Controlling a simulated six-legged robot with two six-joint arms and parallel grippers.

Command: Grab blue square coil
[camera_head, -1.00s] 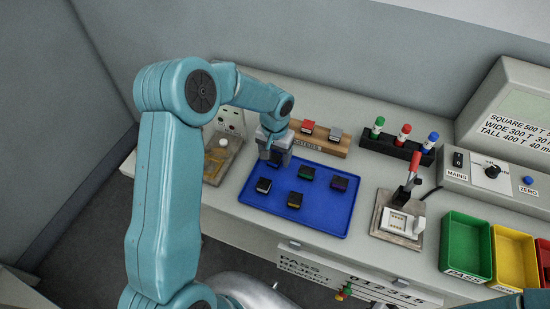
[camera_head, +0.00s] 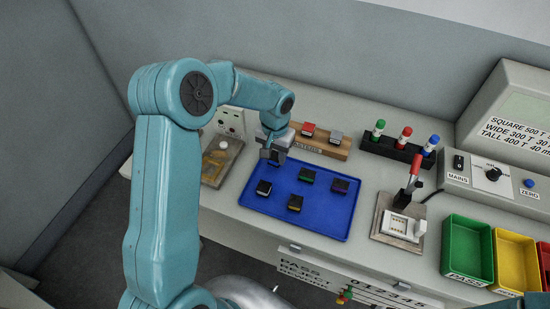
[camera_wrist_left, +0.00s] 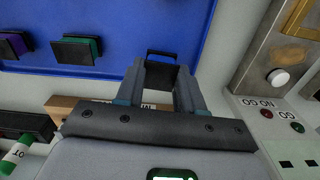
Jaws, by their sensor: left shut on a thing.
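My left gripper (camera_head: 271,157) is at the back left part of the blue tray (camera_head: 318,232). In the left wrist view its fingers (camera_wrist_left: 160,84) are closed on a small dark coil, the blue square coil (camera_wrist_left: 161,72); its blue face is hard to tell from the tray behind it. Whether it touches the tray cannot be told. On the tray stand a green coil (camera_head: 307,175), a purple coil (camera_head: 340,186), a yellow coil (camera_head: 295,203) and a dark coil (camera_head: 264,188). The green coil (camera_wrist_left: 76,50) also shows in the left wrist view. My right gripper is out of view.
Behind the tray is a wooden block (camera_head: 325,148) with a red and a grey piece. A black rack (camera_head: 392,149) holds green, red and blue capped markers. A lever fixture (camera_head: 400,226) stands right of the tray, with green (camera_head: 467,280) and yellow bins beyond.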

